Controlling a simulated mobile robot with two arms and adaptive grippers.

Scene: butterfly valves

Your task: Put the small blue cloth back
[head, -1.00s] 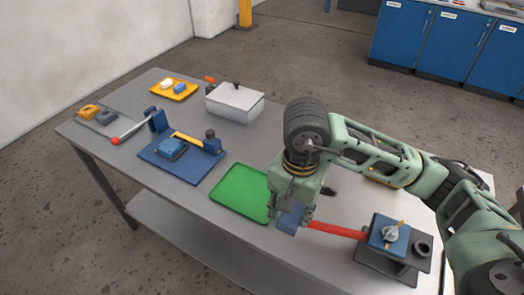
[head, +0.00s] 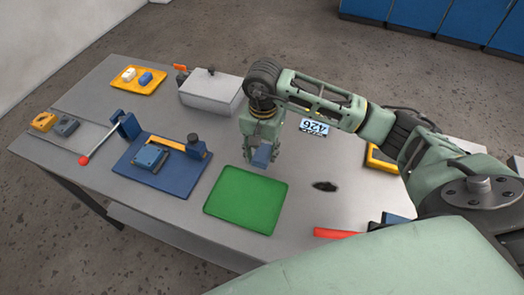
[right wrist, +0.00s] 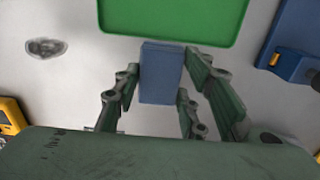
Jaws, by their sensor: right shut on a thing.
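My right gripper (head: 260,150) is shut on the small blue cloth (head: 263,156), which looks like a folded blue slab. It holds the cloth just beyond the far edge of the green tray (head: 246,204); the height above the table is hard to tell. In the right wrist view the cloth (right wrist: 160,72) sits between the fingers (right wrist: 162,85), its end close to the tray's rim (right wrist: 170,33). The visible part of the tray is empty. My left gripper is not in view.
A red handle (head: 338,233) is at the lower right. A blue valve base (head: 135,178) stands left of the tray, a white box (head: 210,95) behind, and a yellow tray (head: 128,88) holds small items at the back.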

